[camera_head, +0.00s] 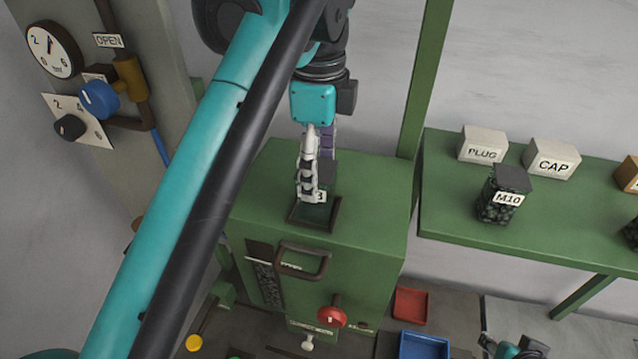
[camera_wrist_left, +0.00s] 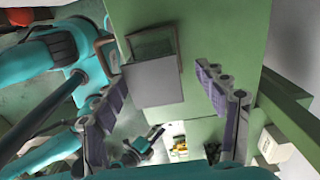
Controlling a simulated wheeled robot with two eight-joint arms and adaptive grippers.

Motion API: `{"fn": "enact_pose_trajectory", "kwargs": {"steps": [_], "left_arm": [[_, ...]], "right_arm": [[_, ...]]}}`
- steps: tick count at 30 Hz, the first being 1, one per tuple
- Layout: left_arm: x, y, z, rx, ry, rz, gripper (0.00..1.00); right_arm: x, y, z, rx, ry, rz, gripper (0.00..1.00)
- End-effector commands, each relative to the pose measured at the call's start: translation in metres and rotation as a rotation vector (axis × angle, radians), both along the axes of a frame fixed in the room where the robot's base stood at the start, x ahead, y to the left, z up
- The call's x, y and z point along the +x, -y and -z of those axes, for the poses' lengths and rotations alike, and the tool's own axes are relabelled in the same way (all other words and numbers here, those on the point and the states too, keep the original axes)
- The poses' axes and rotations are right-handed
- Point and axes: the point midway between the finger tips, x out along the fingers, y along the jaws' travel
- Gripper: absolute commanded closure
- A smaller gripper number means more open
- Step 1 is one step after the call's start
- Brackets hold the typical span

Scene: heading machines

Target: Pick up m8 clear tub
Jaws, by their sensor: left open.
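A dark-lidded tub (camera_head: 328,172) stands upright at a dark-framed square on top of the green machine (camera_head: 370,200). Its white label is mostly covered by my finger; only the last character, like an 8 or 3, shows. In the left wrist view its flat grey lid (camera_wrist_left: 155,82) lies between my fingers. My left gripper (camera_head: 318,165) points down with its fingers open on either side of the tub. Contact with its sides cannot be made out. Part of what looks like my right gripper (camera_head: 515,348) shows at the bottom edge of the head view, its fingers unclear.
A green shelf (camera_head: 545,220) on the right holds a dark M10 tub (camera_head: 503,192) and PLUG (camera_head: 483,144) and CAP (camera_head: 552,158) boxes. A green post (camera_head: 425,80) rises behind the machine. A handle (camera_head: 304,262) and red knob (camera_head: 331,317) jut from its front.

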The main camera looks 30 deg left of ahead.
Motion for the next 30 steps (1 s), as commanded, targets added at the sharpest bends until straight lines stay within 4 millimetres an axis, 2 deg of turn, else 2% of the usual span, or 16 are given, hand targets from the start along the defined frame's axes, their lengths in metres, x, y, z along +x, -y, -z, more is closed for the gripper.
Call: {"fn": "enact_pose_trajectory", "kwargs": {"steps": [4, 10, 11, 18, 20, 30], "left_arm": [[-0.0008, -0.0001, 0.0117, 0.000, 0.000, 0.000, 0.28], [-0.0007, -0.0001, 0.0129, 0.000, 0.000, 0.000, 0.28], [-0.0007, -0.0001, 0.0129, 0.000, 0.000, 0.000, 0.30], [-0.0006, -0.0002, 0.0128, 0.000, 0.000, 0.000, 0.94], [-0.0008, -0.0001, 0.0126, 0.000, 0.000, 0.000, 1.00], [-0.0005, -0.0002, 0.0078, 0.000, 0.000, 0.000, 1.00]], "right_arm": [[-0.0002, 0.0000, -0.0018, 0.000, 0.000, 0.000, 0.60], [-0.0003, 0.0000, -0.0014, 0.000, 0.000, 0.000, 0.60], [-0.0003, 0.0000, -0.0014, 0.000, 0.000, 0.000, 0.60], [-0.0002, 0.0000, -0.0015, 0.000, 0.000, 0.000, 0.60], [-0.0002, 0.0000, -0.0015, 0.000, 0.000, 0.000, 0.60], [-0.0002, 0.0000, -0.0001, 0.000, 0.000, 0.000, 0.60]]}}
